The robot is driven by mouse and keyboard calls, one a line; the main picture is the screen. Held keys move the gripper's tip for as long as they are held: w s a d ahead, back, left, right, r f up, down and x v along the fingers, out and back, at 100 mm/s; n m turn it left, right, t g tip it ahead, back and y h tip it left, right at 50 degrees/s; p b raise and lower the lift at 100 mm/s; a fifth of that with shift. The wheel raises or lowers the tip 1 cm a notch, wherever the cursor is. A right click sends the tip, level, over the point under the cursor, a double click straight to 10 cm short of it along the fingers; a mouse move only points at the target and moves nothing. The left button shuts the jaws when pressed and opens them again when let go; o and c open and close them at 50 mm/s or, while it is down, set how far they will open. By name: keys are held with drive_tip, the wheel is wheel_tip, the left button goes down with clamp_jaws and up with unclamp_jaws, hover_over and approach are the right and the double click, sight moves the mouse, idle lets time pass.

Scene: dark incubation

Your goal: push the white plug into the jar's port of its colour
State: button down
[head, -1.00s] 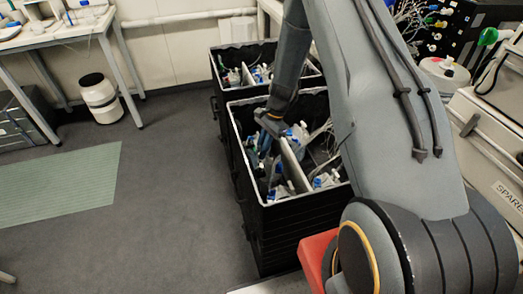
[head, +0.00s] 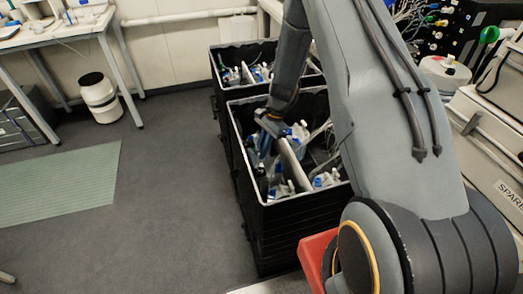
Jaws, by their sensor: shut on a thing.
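My gripper (head: 268,128) reaches down into the near black crate (head: 262,236), at its left part. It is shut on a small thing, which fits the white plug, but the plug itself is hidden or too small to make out. Several clear and whitish vessels with blue and white caps (head: 302,131) crowd around and below my gripper. I cannot tell which of them is the jar, and I cannot make out its coloured ports. Whether the held thing touches a port cannot be seen.
A pale divider (head: 292,163) splits the near crate close to my gripper. A second black crate (head: 240,57) stands behind. At right are a white tub (head: 445,72) and a light case (head: 490,150). The floor at left is clear around a green mat (head: 60,184).

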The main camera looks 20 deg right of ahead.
drive_tip(key=shift+f+b, duration=0.35)
drive_tip(key=shift+f, duration=0.25)
drive_tip(key=c, duration=1.7)
unclamp_jaws()
drive_tip(key=shift+c, duration=0.2)
drive_tip(key=shift+r, duration=0.1)
drive_tip(key=s+b+v, duration=0.1)
drive_tip(key=b+v, duration=0.1)
drive_tip(key=v, duration=0.5)
drive_tip(key=s+a+r+n+h, duration=0.2)
drive_tip(key=s+r+n, duration=0.5)
drive_tip(key=s+r, duration=0.4)
drive_tip(key=s+r+n+t+h, duration=0.1)
drive_tip(key=s+r+n, duration=0.2)
drive_tip(key=s, duration=0.2)
drive_tip(key=s+a+r+n+t, duration=0.1)
drive_tip(key=s+r+n, duration=0.2)
drive_tip(key=s, duration=0.3)
drive_tip(key=shift+n+h, duration=0.4)
drive_tip(key=shift+n, duration=0.2)
